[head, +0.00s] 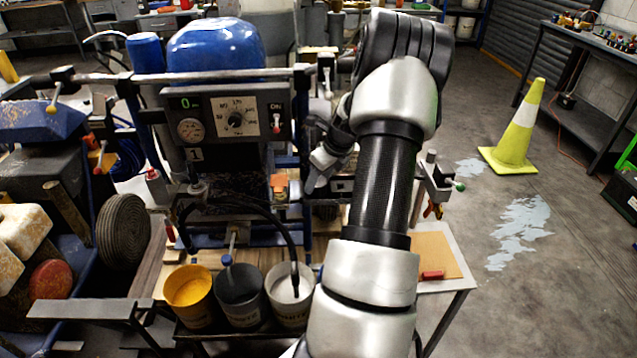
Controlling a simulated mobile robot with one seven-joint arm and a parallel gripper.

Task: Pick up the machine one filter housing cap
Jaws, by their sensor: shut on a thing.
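Machine one (238,117) is the line striper at centre left, with a "1" on its front, a gauge and a dial panel, and a blue rounded cover (216,50) on top. My arm reaches up from the bottom and bends down toward the machine's right side. My gripper (308,184) is at its end, small and partly hidden, beside the machine's right front. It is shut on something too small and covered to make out. I cannot pick out the filter housing cap clearly in this view.
Yellow, dark and white paint buckets (188,298) stand in front of the machine. A black hose (285,232) runs down into the white one. A second machine with a wheel (123,228) is at left. A yellow cone (517,130) stands on open floor at right.

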